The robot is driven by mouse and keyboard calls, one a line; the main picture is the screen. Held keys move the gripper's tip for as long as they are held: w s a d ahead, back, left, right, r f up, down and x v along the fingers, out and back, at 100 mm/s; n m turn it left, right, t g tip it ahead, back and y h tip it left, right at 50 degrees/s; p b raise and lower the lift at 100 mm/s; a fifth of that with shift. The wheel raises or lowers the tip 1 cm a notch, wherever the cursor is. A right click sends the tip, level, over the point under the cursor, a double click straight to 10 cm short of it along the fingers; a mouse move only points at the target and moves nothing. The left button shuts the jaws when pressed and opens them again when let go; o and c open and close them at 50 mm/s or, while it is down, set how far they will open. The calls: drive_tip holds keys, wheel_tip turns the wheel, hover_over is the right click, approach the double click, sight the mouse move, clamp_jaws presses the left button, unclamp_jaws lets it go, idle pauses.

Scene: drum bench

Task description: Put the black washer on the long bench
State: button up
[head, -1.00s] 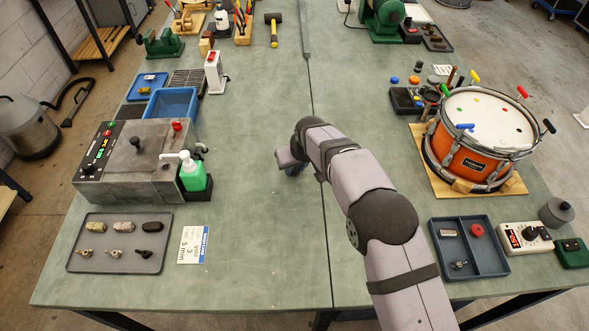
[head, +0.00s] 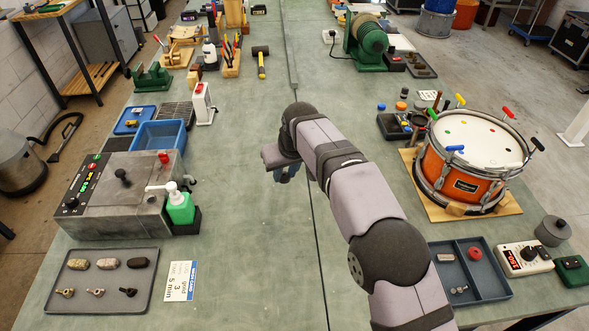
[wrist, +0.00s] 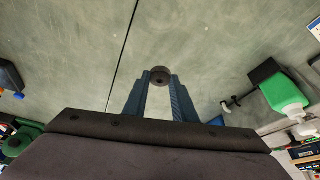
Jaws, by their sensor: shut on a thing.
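My gripper (wrist: 160,84) is shut on a dark round washer with a small hole in its middle, the black washer (wrist: 160,74), which shows at the fingertips in the wrist view. In the head view my gripper (head: 287,174) hangs over the long bench (head: 240,250), just left of its lengthwise seam. The washer cannot be made out there, hidden by the arm and gripper. How high the washer is above the green-grey top is hard to tell.
The bench top around my gripper is clear. To the left stand a grey control box (head: 120,190) and a green soap bottle (head: 180,205). To the right are an orange drum (head: 465,170) and a blue divided tray (head: 468,272). A mallet (head: 261,60) lies farther back.

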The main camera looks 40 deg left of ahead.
drive_tip(key=shift+d, duration=0.1)
drive_tip(key=w+d+m+t+h, duration=0.15)
drive_tip(key=w+d, duration=0.35)
drive_tip(key=d, duration=0.5)
drive_tip(key=w+d+f+m, duration=0.1)
drive_tip(key=w+d+m, duration=0.3)
drive_tip(key=d, duration=0.6)
drive_tip(key=w+d+m, duration=0.1)
drive_tip(key=w+d, duration=0.6)
drive_tip(key=d, duration=0.3)
drive_tip(key=s+d+f+m, duration=0.1)
drive_tip(key=s+d+m, duration=0.1)
drive_tip(key=d, duration=0.6)
drive_tip(key=s+d+f+m+h, duration=0.1)
drive_tip(key=s+d+m, duration=0.1)
drive_tip(key=d, duration=0.7)
drive_tip(key=s+d+f+m+t+h, duration=0.1)
drive_tip(key=s+d, duration=0.3)
drive_tip(key=d, duration=0.5)
drive_tip(key=shift+s+d+f+m+h, duration=0.15)
drive_tip(key=shift+s+m+h, duration=0.15)
drive_tip(key=shift+m, duration=0.15)
drive_tip(key=shift+s+d+f, duration=0.15)
drive_tip(key=shift+s+d, duration=0.2)
drive_tip(key=shift+d, duration=0.05)
drive_tip(key=shift+a, duration=0.1)
